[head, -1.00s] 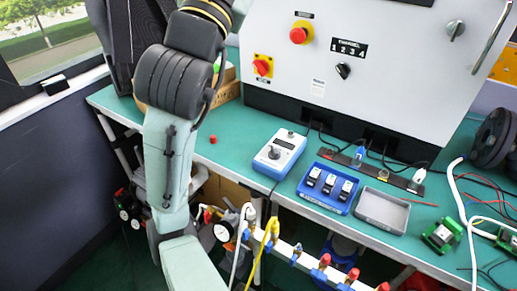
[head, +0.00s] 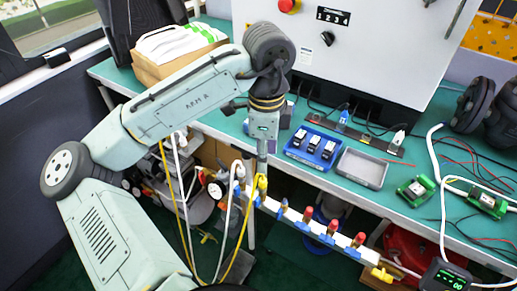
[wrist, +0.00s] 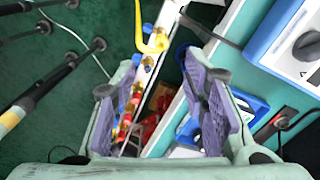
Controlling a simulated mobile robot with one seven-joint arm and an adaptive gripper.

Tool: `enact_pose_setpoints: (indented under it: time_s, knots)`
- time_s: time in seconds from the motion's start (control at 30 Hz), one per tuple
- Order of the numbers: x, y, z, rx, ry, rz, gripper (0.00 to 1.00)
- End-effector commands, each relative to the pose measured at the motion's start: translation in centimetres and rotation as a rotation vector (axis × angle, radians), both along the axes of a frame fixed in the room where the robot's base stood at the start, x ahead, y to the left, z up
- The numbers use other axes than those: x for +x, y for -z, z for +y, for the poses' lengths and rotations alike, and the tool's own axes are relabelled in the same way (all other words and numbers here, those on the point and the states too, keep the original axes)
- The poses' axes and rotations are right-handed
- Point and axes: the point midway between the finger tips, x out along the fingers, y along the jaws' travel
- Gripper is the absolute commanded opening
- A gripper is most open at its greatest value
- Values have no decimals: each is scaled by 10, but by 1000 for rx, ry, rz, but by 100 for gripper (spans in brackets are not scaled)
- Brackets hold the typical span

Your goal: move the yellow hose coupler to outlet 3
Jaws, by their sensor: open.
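The yellow hose coupler (head: 262,184) sits at the left part of the white outlet rail (head: 272,207), with its yellow hose (head: 240,243) hanging below. In the wrist view, yellow (wrist: 153,43) shows at the top, beyond the fingertips. My gripper (head: 262,153) points down just above the coupler in the head view. The wrist view shows its purple-padded fingers (wrist: 150,85) apart with nothing held. Several blue fittings line the rail, some with red caps (head: 333,227). Outlet numbers cannot be read, so I cannot tell which is outlet 3.
The green bench edge (head: 290,185) runs close behind the rail. A blue tray (head: 290,152) with black parts and a grey tray (head: 362,168) stand on it. A white hose (head: 225,226) hangs left of the yellow one. A small display (head: 445,277) is at lower right.

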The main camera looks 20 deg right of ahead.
Motion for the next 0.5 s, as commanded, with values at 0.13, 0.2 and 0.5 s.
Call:
enact_pose_setpoints:
  time_s: [0.13,0.2,0.5]
  knots:
    - [-1,21,0,-2,-1,2,40]
    - [0,33,0,-2,-3,2,40]
    - [0,83,-1,-6,-1,0,40]
